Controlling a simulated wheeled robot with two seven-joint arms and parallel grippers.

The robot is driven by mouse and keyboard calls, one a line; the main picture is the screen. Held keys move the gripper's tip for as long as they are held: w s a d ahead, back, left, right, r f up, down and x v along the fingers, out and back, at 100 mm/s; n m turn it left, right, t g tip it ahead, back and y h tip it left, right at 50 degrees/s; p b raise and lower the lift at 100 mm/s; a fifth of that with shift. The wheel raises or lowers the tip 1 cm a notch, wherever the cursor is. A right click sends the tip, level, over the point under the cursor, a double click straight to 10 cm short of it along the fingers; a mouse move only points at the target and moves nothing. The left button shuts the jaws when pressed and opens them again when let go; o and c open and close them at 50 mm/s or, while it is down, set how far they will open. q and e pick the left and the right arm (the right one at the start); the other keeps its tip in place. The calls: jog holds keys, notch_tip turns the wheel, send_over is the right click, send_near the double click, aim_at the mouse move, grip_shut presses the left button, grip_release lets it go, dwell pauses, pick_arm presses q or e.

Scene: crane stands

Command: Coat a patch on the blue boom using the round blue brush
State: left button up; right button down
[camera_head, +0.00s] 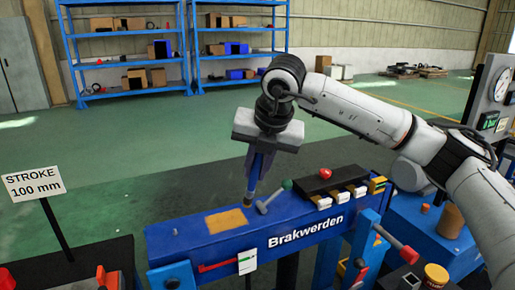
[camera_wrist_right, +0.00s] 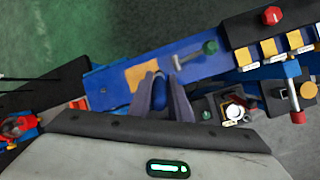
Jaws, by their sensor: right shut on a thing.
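The blue boom (camera_head: 190,238) lies across the middle of the head view, marked "Brakwerden", with a tan patch (camera_head: 226,221) on its top. My right gripper (camera_head: 260,162) is above the boom, pointing down and shut on the blue brush (camera_head: 250,190). The brush hangs just right of the patch; I cannot tell whether its tip touches the boom. In the right wrist view the brush (camera_wrist_right: 160,84) sits between the two fingers, beside the patch (camera_wrist_right: 140,75). My left gripper is not in view.
A grey lever with a green knob (camera_head: 287,184) stands on the boom right of the brush. A black block with a red knob (camera_head: 325,173) and several pale keys is farther right. A "STROKE 100 mm" sign (camera_head: 33,182) stands at left. Blue shelves (camera_head: 125,62) are far behind.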

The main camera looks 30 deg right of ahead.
jog(key=shift+r+p, duration=0.9)
jog(key=shift+r, duration=0.85)
